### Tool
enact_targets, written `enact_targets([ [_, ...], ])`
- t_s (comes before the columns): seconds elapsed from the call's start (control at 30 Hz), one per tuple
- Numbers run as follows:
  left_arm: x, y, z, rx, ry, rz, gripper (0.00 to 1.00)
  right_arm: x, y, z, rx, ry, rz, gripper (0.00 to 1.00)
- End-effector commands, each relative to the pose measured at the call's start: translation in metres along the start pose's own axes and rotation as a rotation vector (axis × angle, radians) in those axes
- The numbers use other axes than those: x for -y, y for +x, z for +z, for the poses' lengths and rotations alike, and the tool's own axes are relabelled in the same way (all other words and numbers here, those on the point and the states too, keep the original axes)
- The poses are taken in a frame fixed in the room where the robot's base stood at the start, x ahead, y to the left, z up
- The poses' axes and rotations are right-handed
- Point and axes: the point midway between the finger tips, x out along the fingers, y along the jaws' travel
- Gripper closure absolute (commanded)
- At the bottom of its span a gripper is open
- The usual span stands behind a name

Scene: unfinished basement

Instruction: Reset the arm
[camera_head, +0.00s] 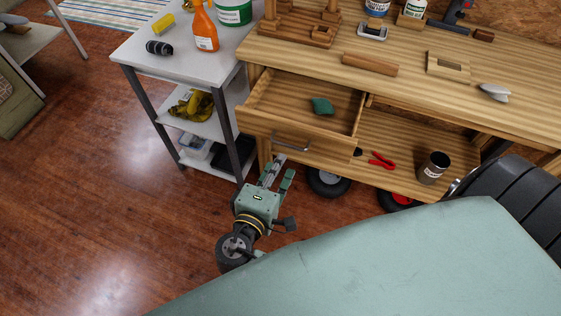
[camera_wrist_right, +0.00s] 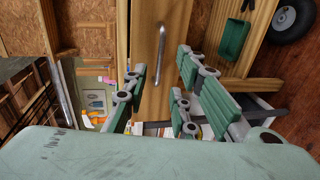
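My right gripper (camera_head: 281,168) is in front of the workbench's open wooden drawer (camera_head: 258,120), with its green-padded fingers pointing towards the drawer front. Its fingers are spread apart with nothing between them. In the right wrist view my right gripper (camera_wrist_right: 158,88) has the drawer's metal handle (camera_wrist_right: 159,52) ahead of it. In the head view the handle (camera_head: 291,147) is just beyond the fingertips, and I see no grip on it. A small green object (camera_head: 322,106) lies in the drawer. My left gripper is not in view.
A grey cart (camera_head: 190,62) stands left of the drawer, with an orange bottle (camera_head: 205,30) on top. The wooden workbench (camera_head: 420,85) carries several items. Red pliers (camera_head: 382,160) and a dark cup (camera_head: 433,167) sit on its lower shelf. The floor (camera_head: 110,190) at left is clear.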

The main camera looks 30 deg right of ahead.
Motion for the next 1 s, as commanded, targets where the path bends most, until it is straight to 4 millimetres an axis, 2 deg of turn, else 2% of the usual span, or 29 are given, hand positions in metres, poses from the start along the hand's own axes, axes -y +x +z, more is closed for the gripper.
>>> enact_targets([
  [0.43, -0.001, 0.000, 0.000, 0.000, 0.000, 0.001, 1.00, 0.002, 0.001, -0.001, -0.002, -0.002, -0.003, 0.75],
  [0.5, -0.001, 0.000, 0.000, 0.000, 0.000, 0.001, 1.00, 0.011, 0.003, -0.002, -0.014, -0.015, -0.022, 0.75],
  [0.57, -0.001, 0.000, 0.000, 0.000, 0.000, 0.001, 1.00, 0.031, 0.006, -0.004, -0.034, -0.039, -0.060, 0.75],
  [0.67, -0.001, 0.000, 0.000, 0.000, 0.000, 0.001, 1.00, 0.086, 0.011, -0.007, -0.088, -0.095, -0.173, 0.75],
  [0.77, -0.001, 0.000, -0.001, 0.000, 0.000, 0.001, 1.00, 0.160, 0.014, 0.000, -0.141, -0.148, -0.335, 0.75],
  [0.8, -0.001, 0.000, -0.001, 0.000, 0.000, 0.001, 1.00, 0.191, 0.013, 0.006, -0.158, -0.162, -0.406, 0.75],
  [0.87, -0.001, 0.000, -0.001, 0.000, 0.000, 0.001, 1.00, 0.236, 0.009, 0.019, -0.175, -0.174, -0.514, 0.75],
  [0.9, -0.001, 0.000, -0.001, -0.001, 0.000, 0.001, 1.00, 0.265, 0.006, 0.030, -0.180, -0.176, -0.587, 0.75],
  [1.0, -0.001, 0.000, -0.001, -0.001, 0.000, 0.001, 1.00, 0.333, -0.008, 0.065, -0.173, -0.154, -0.773, 0.75],
])
